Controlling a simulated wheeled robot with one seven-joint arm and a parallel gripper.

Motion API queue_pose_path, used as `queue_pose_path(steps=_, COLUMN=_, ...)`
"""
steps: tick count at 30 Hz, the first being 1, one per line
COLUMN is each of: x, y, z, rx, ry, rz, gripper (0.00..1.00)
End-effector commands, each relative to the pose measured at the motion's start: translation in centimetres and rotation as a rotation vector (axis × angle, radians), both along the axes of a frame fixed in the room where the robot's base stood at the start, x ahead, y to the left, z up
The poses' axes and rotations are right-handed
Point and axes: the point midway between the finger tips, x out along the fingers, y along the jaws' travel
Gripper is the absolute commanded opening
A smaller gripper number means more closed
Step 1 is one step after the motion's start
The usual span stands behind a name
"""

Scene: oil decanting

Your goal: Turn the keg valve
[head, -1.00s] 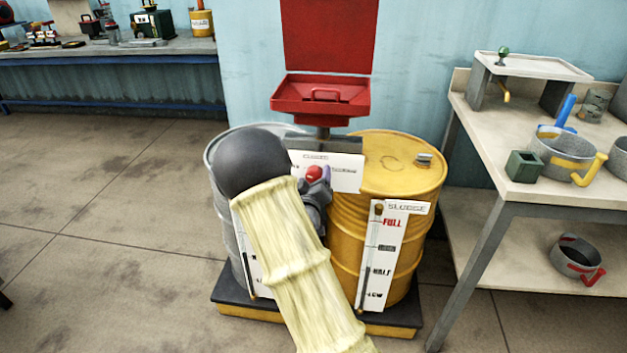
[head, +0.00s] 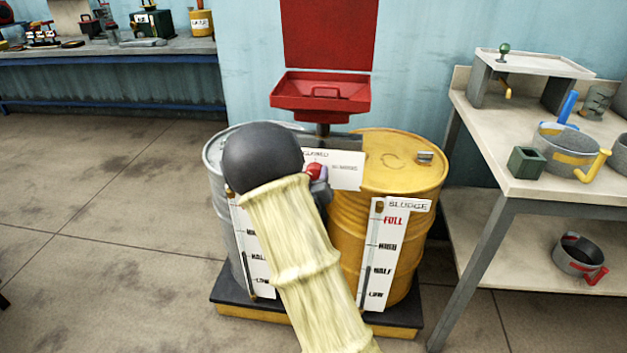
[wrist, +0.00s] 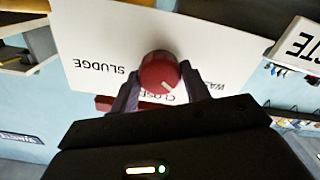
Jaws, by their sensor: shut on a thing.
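The keg valve is a round red knob (wrist: 158,70) on a white label plate (wrist: 105,35), upside down in the wrist view. The plate reads SLUDGE on one side, CLOSED near the middle, and a partly hidden word starting WA. A pale mark on the knob sits at its lower right edge, close to CLOSED. My gripper (wrist: 158,85) is shut on the knob, one finger on each side. In the head view the knob (head: 313,170) shows just past my dark wrist, which hides part of the plate.
A yellow drum (head: 400,165) with a SLUDGE gauge stands right of a grey drum (head: 218,165). A red open-lidded box (head: 320,95) is above. A table (head: 520,180) with pots is at right, a workbench (head: 120,58) at back left. The left floor is clear.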

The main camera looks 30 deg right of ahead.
Motion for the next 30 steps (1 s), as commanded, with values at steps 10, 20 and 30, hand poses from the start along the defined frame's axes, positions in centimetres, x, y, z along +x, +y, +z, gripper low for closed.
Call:
queue_pose_path(steps=10, x=-0.05, y=-0.02, z=-0.48, rx=0.259, ry=-0.174, rz=0.001, gripper=0.24)
queue_pose_path(steps=20, x=-0.07, y=-0.05, z=-0.48, rx=0.518, ry=-0.351, rz=0.001, gripper=0.24)
queue_pose_path(steps=30, x=-0.08, y=-0.03, z=-0.42, rx=0.741, ry=-0.499, rz=0.001, gripper=0.24)
